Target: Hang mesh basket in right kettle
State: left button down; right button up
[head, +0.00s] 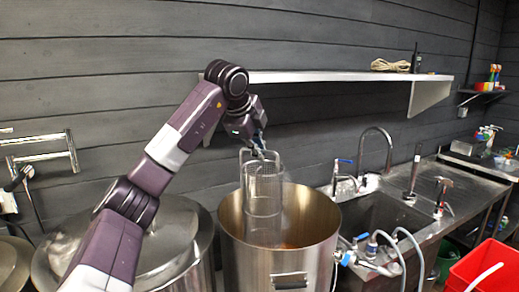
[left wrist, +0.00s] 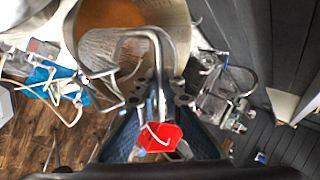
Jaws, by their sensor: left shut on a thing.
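The mesh basket (head: 263,190) is a tall wire-mesh cylinder with a metal loop handle, held upright. Its lower part is inside the open mouth of the right kettle (head: 270,268), in front of the far inner wall. I cannot tell whether it touches the rim. My left gripper (head: 257,150) is above the kettle, shut on the basket's handle. In the left wrist view the gripper (left wrist: 158,98) is at the handle, with the mesh basket (left wrist: 108,46) beyond it and the right kettle (left wrist: 181,22) around it, orange-brown inside. My right gripper is not in view.
A lidded kettle (head: 180,235) stands to the left, behind my arm. A steel sink counter (head: 385,215) with taps and hoses adjoins the right kettle. A wall shelf (head: 330,77) runs above and behind. A red bucket (head: 485,265) is at lower right.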

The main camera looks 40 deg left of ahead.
pick_arm(q)
notch_tip(320, 180, down, 15)
jog(key=b, duration=1.1)
jog(key=shift+w+f, duration=0.1)
jog(key=shift+f, duration=0.05)
jog(key=shift+f+b, duration=0.6)
jog(key=shift+f, duration=0.2)
jog(key=shift+f, duration=0.3)
jog(key=shift+f+b, duration=0.35)
jog(key=shift+b, duration=0.05)
